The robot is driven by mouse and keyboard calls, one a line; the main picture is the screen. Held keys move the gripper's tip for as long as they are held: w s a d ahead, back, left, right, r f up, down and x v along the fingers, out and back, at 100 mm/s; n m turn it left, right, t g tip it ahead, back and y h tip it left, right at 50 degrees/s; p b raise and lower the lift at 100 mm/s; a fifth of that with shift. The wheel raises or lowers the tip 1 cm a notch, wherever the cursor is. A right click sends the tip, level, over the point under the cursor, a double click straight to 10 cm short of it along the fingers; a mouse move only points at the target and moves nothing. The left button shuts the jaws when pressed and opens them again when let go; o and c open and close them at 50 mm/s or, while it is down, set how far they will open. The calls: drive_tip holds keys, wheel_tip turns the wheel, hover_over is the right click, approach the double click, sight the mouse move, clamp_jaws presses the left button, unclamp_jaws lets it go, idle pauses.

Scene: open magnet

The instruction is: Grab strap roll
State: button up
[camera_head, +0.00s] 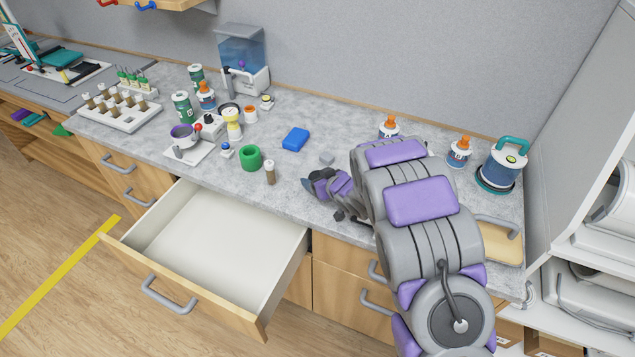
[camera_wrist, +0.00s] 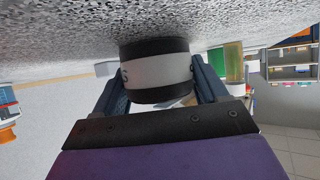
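A roll with a white middle and black bands (camera_wrist: 157,72), which I take for the strap roll, sits between my two dark blue fingers in the wrist view. The fingers of my gripper (camera_wrist: 160,76) meet it on both sides and look shut on it. The counter surface is close against its far end; I cannot tell whether they touch. In the head view my gripper (camera_head: 310,182) is low over the front of the grey counter, and the roll cannot be made out there.
A green ring (camera_head: 250,158) and a brown vial (camera_head: 270,173) stand left of my gripper. A blue block (camera_head: 295,139) and a small grey block (camera_head: 326,158) lie behind it. An open, empty drawer (camera_head: 200,230) juts out below the counter. Orange-topped bottles (camera_head: 459,152) stand at the right.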

drive_tip(key=shift+c, duration=0.8)
drive_tip(key=shift+d+r, duration=0.15)
drive_tip(key=shift+d, duration=0.65)
drive_tip(key=c, duration=0.4)
